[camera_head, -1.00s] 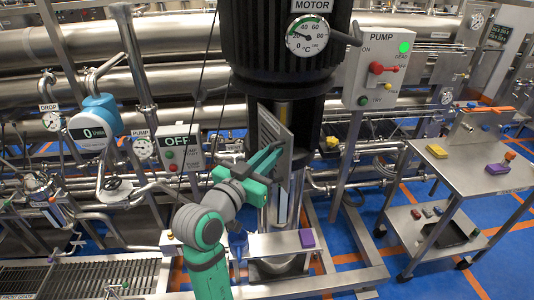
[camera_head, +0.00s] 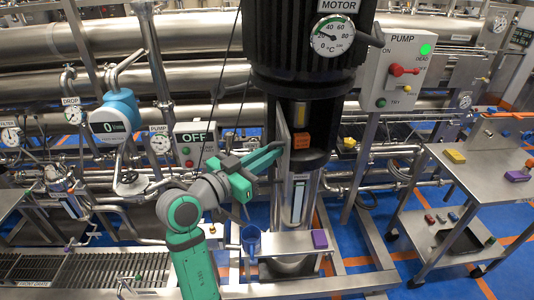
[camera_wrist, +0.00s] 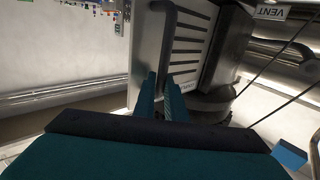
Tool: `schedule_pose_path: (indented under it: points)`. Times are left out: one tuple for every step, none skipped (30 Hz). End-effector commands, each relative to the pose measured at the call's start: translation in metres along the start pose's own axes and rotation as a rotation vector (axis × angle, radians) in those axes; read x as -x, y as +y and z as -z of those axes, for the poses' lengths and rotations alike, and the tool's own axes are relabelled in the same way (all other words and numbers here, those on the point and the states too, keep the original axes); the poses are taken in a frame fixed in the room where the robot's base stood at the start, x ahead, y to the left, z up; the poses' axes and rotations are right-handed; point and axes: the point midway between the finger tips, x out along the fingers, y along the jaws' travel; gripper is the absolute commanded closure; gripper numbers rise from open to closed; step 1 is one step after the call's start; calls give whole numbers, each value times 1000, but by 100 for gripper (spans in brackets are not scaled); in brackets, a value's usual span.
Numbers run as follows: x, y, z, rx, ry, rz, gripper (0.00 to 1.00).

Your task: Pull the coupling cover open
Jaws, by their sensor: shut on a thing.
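The coupling cover (camera_head: 284,135) is a slotted metal plate, seen almost edge-on, on the left side of an opening in the dark motor column. It stands swung outward, and the coupling housing (camera_head: 312,158) shows open beside it, with an orange block (camera_head: 302,141) inside. My gripper (camera_head: 278,149) reaches from the left and is shut on the cover. In the wrist view, the cover's slotted face (camera_wrist: 188,45) stands just beyond my two fingers (camera_wrist: 160,97).
The motor (camera_head: 305,45) hangs above the opening. A pump control box (camera_head: 393,75) stands right of it. A metal bench (camera_head: 340,268) with a purple block (camera_head: 320,239) lies below. Left are a blue-topped gauge (camera_head: 112,118) and pipes. A steel cart (camera_head: 480,165) stands right.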

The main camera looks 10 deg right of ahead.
Motion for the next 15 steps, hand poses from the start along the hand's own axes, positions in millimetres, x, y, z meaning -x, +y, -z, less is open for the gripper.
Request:
schedule_pose_path:
  points:
    - [-2,-2,-6,8,-11,2,100]
    - [-2,-2,-6,9,-11,2,100]
    - [-3,-2,-6,9,-11,1,100]
    - [-3,-2,-6,9,-12,1,100]
    - [-3,-2,-6,9,-12,1,100]
    - [-3,-1,-6,9,-12,1,82]
    - [-3,-1,-7,9,-12,1,75]
    - [-3,-1,-6,9,-12,0,71]
    - [-3,-1,-6,8,-11,0,71]
    - [-2,-1,-6,8,-10,0,71]
    - [-2,-1,-5,7,-10,0,71]
    - [-2,-1,-5,6,-9,0,71]
    - [-1,-1,-4,6,-8,1,71]
    - [-1,-1,-4,6,-8,1,71]
    - [-1,-1,-4,5,-7,1,71]
